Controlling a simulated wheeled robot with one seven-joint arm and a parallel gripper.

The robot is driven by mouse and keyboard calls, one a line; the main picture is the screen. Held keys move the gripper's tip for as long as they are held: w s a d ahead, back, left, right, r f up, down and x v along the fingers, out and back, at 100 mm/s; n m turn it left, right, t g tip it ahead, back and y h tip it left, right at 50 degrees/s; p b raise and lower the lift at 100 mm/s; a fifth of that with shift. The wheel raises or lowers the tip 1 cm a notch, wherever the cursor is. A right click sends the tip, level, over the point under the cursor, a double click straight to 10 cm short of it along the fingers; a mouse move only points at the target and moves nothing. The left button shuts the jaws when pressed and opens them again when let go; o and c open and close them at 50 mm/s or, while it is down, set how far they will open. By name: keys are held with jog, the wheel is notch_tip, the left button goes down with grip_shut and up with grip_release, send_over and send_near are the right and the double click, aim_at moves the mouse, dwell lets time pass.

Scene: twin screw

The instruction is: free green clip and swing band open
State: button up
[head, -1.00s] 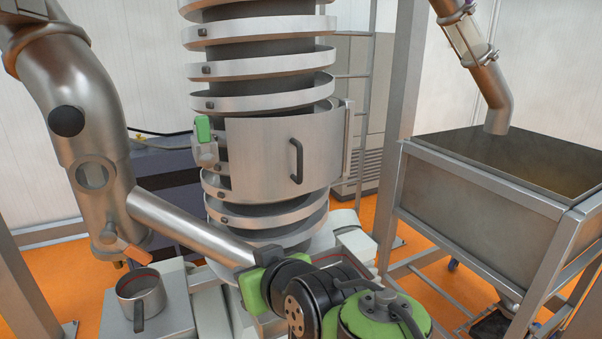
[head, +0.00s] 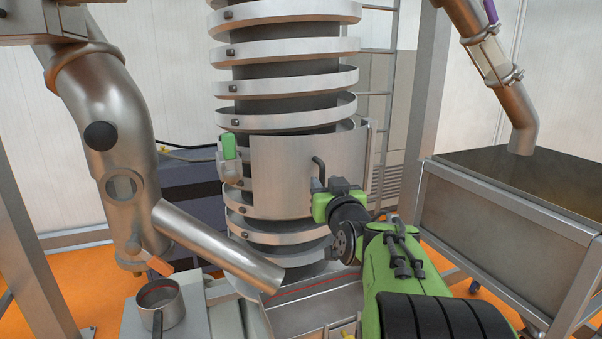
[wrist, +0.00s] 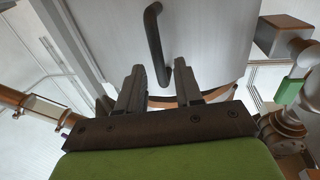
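The green clip (head: 229,146) is at the left edge of the wide metal band (head: 283,162) around the spiral column. In the wrist view the green clip (wrist: 291,90) shows at the right. The band carries a dark bar handle (head: 318,166), partly hidden behind my gripper (head: 335,186) in the head view. In the wrist view my gripper (wrist: 159,85) is open, its two fingers apart with nothing visibly gripped. The handle (wrist: 155,45) lies ahead, about in line with the gap between them; I cannot tell whether they touch. The band looks closed against the column.
A large steel pipe (head: 116,120) with a slanted spout (head: 218,247) stands left of the column. A metal pot (head: 160,304) sits below it. A steel hopper (head: 505,215) and a post (head: 425,115) stand to the right.

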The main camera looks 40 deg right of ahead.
aim_at(323, 180)
jog(key=x, duration=0.4)
jog(key=shift+p, duration=0.35)
jog(key=shift+s, duration=0.1)
grip_shut()
